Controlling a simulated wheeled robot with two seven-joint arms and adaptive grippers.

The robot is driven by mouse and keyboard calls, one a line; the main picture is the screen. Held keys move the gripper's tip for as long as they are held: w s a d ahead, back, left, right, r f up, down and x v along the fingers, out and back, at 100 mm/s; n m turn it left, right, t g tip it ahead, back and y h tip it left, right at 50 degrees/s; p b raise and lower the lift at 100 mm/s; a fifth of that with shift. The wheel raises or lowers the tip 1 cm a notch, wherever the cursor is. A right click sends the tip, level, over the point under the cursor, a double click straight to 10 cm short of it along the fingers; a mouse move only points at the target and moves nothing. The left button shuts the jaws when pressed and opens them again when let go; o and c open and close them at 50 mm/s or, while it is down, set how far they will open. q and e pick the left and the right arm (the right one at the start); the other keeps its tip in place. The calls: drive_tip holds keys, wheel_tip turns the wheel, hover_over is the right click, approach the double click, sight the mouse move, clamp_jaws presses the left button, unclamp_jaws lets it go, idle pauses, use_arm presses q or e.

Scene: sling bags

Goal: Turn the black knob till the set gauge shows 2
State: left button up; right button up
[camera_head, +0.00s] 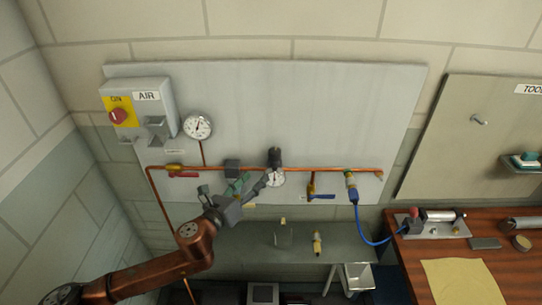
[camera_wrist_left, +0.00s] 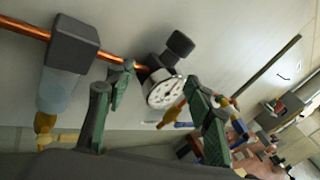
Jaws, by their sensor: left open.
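The black knob (camera_head: 274,155) sits on top of the regulator on the copper pipe, with a small white round gauge (camera_head: 275,179) just below it. The wrist view also shows the knob (camera_wrist_left: 180,43) and the gauge (camera_wrist_left: 165,91); the needle reading is too small to tell. My left gripper (camera_head: 254,184) is open and empty, just left of and below the gauge. In the wrist view its green fingers (camera_wrist_left: 162,82) stand apart, with the gauge seen between them and the knob beyond, not gripped. My right gripper is not in view.
A dark filter block (camera_head: 232,164) is on the pipe close left of the gripper. A red-handled valve (camera_head: 182,174), larger gauge (camera_head: 198,126) and AIR box (camera_head: 150,107) are farther left. A blue-handled valve (camera_head: 319,196) and blue hose (camera_head: 358,220) are right. The panel above the knob is clear.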

sight(271, 156)
use_arm(q)
drive_tip(key=w+d+r+m, duration=0.1)
drive_tip(key=w+d, duration=0.1)
drive_tip(key=w+d+r+m+h, duration=0.1)
drive_tip(key=w+m, duration=0.1)
drive_tip(key=w+d+r+m, duration=0.2)
drive_tip(key=w, duration=0.1)
drive_tip(key=shift+d, duration=0.35)
drive_tip(key=shift+c, duration=0.5)
